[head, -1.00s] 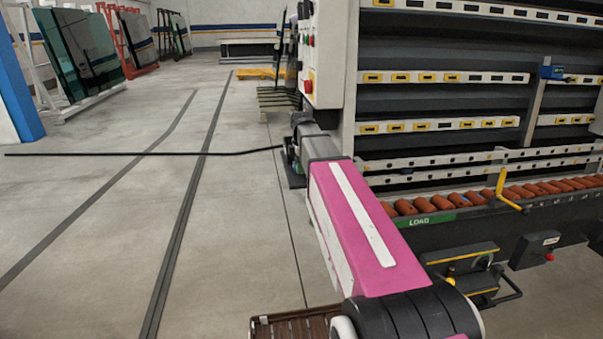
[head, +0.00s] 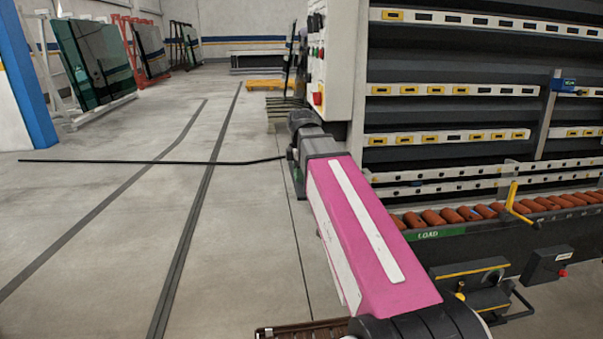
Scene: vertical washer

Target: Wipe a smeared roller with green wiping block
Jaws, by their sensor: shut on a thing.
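The orange-red rollers (head: 450,215) lie in a row along the low conveyor of the machine at the right. One roller (head: 486,211) looks greyish and darker than the others, but it is too small to tell a smear for sure. My pink arm (head: 362,235) reaches away from the camera, left of the rollers. Its grey and black far end (head: 305,128) is close to the machine's left side. My gripper cannot be made out past the arm, and no green wiping block can be clearly identified.
A green LOAD label (head: 428,235), a yellow handle (head: 515,203) and a control box (head: 478,275) are by the conveyor. A white control cabinet (head: 338,70) stands above my arm's end. Glass racks (head: 92,62) stand far left. The floor (head: 120,240) at left is open.

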